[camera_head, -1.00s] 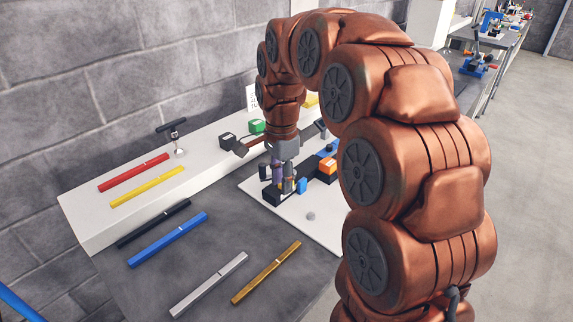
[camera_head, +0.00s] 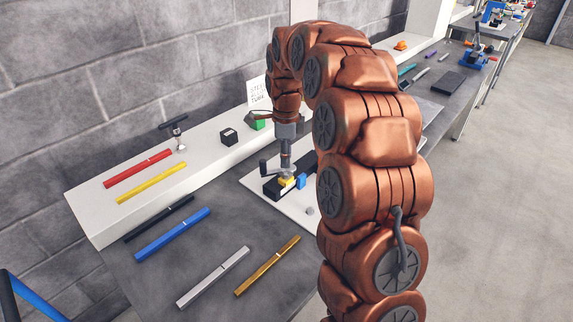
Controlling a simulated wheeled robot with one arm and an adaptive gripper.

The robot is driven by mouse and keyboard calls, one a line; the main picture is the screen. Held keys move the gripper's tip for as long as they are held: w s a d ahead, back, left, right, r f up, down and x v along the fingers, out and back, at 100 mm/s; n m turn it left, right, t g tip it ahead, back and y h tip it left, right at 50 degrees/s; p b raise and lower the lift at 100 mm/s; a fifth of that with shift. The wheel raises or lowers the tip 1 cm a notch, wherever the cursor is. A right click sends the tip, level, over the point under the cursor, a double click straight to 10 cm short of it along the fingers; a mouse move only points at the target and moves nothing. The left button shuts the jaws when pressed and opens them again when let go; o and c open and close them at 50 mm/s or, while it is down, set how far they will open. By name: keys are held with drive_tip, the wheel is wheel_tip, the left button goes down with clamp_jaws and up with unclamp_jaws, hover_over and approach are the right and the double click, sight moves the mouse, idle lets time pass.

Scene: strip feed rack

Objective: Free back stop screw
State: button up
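My gripper (camera_head: 286,163) points down over the small fixture on the white plate, in the head view. Its fingertips are small and dark here, and I cannot tell whether they are open or shut. The fixture has a black block (camera_head: 271,190), a yellow part (camera_head: 287,181) right below my gripper and a blue block (camera_head: 301,181) to the right. A dark lever-like part (camera_head: 264,168) shows just left of my gripper; I cannot tell what it belongs to. I cannot make out the back stop screw. My arm hides the fixture's right side.
The white plate (camera_head: 292,207) lies on the grey bench. Red (camera_head: 138,168), yellow (camera_head: 152,183), black, blue, silver and gold strips lie to the left and front. A T-handled tool (camera_head: 175,130), a black cube (camera_head: 229,137) and a green block stand on the white ledge.

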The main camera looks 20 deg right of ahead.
sight(286, 174)
drive_tip(key=shift+f+p, duration=0.45)
drive_tip(key=shift+f, duration=1.7)
